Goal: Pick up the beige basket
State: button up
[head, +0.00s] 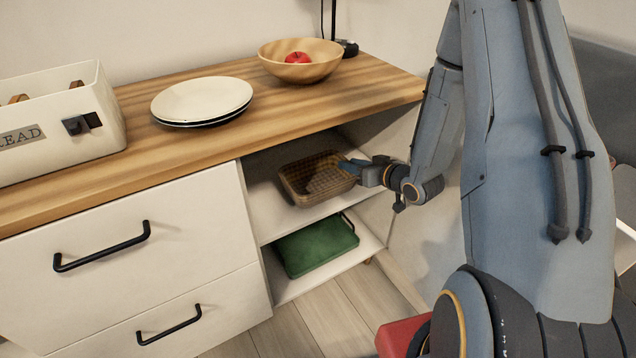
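The beige basket (300,186), a woven rectangular one, sits on the upper shelf of the open compartment at the right end of the counter. Its inside looks empty. My gripper (352,166) reaches in from the right and is at the basket's right rim. The fingertips are small and overlap the rim, so I cannot tell whether they hold it or only lie beside it.
A green tray (316,246) lies on the lower shelf. Plates (202,98), a wooden bowl (298,68) with a red apple (298,57) and a bread bin (60,120) stand on the wooden countertop (255,135) above. White drawers (150,270) with black handles are left of the opening.

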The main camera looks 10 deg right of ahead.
jog(key=x, duration=0.4)
jog(key=shift+w+d+f+b, duration=0.15)
jog(key=shift+w+d+b, duration=0.1)
jog(key=shift+b, duration=0.15)
grip_shut()
dwell(1.0)
